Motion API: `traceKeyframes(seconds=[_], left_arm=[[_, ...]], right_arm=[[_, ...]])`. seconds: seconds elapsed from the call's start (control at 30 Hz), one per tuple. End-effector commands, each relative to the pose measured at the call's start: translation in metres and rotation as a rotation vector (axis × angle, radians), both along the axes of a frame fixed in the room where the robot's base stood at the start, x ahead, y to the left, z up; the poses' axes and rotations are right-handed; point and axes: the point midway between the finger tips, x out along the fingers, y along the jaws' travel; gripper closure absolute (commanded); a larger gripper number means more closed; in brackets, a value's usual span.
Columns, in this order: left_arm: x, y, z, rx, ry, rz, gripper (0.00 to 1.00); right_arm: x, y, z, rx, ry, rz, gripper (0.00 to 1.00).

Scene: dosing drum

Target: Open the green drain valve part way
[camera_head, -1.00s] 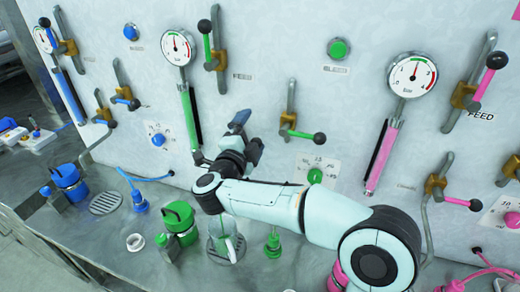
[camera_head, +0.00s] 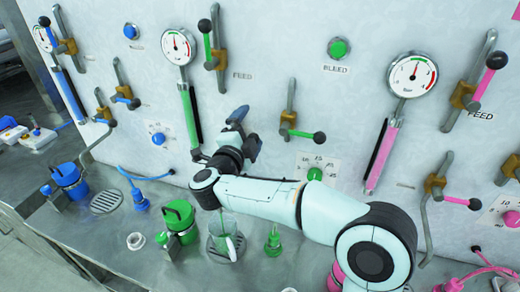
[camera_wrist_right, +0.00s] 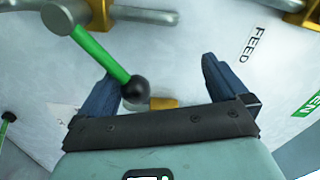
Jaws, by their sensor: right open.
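In the right wrist view a green lever (camera_wrist_right: 104,54) with a black ball end hangs from a grey hub, and its ball lies between my open fingers, nearer the left one. I see no finger clamped on it. It appears to be the green drain valve's lever, though its label is not readable. My right gripper (camera_head: 246,131) is open in front of the wall panel, below the green feed lever (camera_head: 206,40), and hides the wall behind it in the head view. In the wrist view the gripper (camera_wrist_right: 172,85) shows two dark blue fingers. My left gripper is not in view.
A glass beaker (camera_head: 232,246) stands on a round drain grate below my wrist, beside a green-lidded canister (camera_head: 180,220). Gauges (camera_head: 178,46) and blue and pink valves line the wall.

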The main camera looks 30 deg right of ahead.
Motion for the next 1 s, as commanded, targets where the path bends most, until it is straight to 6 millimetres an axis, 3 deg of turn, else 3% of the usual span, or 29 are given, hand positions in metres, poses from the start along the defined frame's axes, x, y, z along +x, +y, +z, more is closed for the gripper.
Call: traceKeyframes(seconds=[0.2,0.57,1.0], left_arm=[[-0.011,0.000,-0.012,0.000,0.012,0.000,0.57],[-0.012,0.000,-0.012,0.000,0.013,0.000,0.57],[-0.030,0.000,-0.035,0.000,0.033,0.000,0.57]], right_arm=[[-0.003,-0.002,-0.011,0.000,0.001,-0.001,0.00],[-0.003,-0.002,-0.010,0.000,0.000,0.000,0.00],[-0.034,0.035,-0.013,0.001,0.000,0.003,0.00]])
